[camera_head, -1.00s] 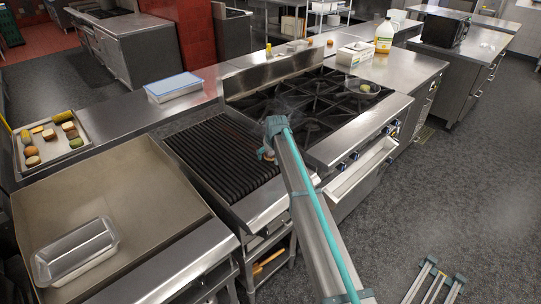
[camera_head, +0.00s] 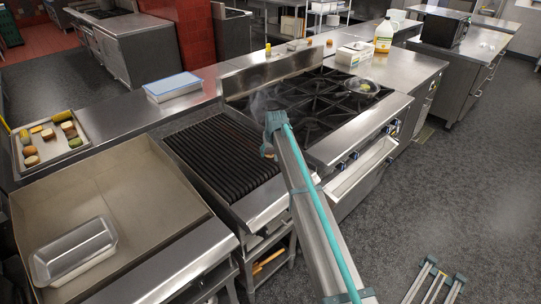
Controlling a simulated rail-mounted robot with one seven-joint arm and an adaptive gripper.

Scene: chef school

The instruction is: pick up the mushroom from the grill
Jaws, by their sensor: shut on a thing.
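The grill (camera_head: 215,153) with dark ridged bars lies left of my arm. A small tan and whitish thing, which looks like the mushroom (camera_head: 267,151), shows at the grill's right edge, just left of my arm. My gripper (camera_head: 268,146) is at it, shut on it. The fingers are mostly hidden behind my arm's end, and most of the mushroom is hidden too. I cannot tell how far the mushroom is above the bars.
A flat griddle (camera_head: 135,185) with a metal loaf-shaped container (camera_head: 75,252) is at left. A tray (camera_head: 72,147) of several food pieces lies behind it. A burner range (camera_head: 310,105) with a clear bowl (camera_head: 362,86) stands right. A white blue-edged container (camera_head: 173,86) sits on the back counter.

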